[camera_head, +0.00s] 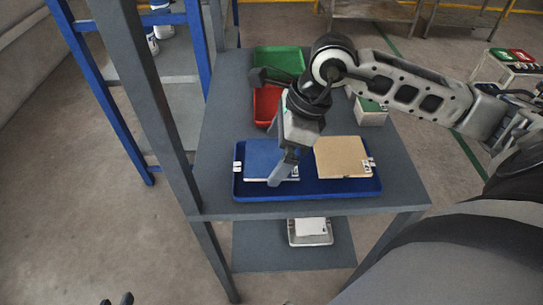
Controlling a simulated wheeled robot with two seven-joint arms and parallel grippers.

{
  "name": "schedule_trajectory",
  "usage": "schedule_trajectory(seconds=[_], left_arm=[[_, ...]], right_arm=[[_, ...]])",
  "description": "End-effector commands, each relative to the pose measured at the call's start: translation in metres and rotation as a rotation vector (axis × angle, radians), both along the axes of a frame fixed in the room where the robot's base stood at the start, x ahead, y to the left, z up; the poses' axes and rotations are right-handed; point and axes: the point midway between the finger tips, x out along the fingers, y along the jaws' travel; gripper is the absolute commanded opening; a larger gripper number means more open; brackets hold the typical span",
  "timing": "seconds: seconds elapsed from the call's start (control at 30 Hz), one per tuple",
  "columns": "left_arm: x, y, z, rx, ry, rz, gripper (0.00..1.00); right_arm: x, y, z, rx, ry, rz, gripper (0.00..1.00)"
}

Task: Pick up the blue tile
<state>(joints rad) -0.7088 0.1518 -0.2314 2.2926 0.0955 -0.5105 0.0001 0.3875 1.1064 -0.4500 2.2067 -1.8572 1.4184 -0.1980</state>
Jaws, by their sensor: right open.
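The blue tile (262,152) lies flat in the left part of a dark blue tray (330,194) on the grey table. A white label strip shows at its lower right edge. My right gripper (283,172) points down over the tile's right side, open, with its fingers partly covering that edge. I cannot tell whether the fingers touch the tile. Two small dark tips at the bottom left edge look like my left gripper (117,300). It is away from the table and mostly out of frame.
A tan tile (341,157) lies at the right in the same tray. Green (280,58) and red (265,105) bins stand behind, and a white box (370,112) stands at the back right. A grey post (150,90) rises at the table's left. A scale-like device (310,232) sits on the lower shelf.

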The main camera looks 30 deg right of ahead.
Motion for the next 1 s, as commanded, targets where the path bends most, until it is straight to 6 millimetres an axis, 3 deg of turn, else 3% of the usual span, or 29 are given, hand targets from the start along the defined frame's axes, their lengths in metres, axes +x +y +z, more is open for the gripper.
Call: schedule_trajectory(seconds=[0.03, 0.17, 0.57, 0.8, 1.0], left_arm=[[0.000, 0.000, 0.000, 0.000, 0.000, 0.000, 0.27], [0.000, 0.000, 0.000, -0.001, 0.000, 0.000, 0.27], [0.000, 0.000, 0.001, 0.000, 0.000, 0.000, 0.27], [0.001, 0.001, 0.009, 0.003, -0.013, 0.004, 0.27], [0.000, 0.004, 0.009, 0.001, -0.020, 0.012, 0.27]], right_arm=[[0.000, 0.000, 0.000, 0.000, 0.000, 0.000, 0.97], [0.000, 0.000, 0.000, 0.000, 0.000, 0.000, 0.62], [0.000, 0.000, 0.006, 0.001, -0.002, 0.000, 0.62], [0.001, 0.000, 0.034, 0.002, -0.006, -0.001, 0.62], [-0.030, -0.014, 0.068, -0.010, -0.003, -0.003, 0.62]])
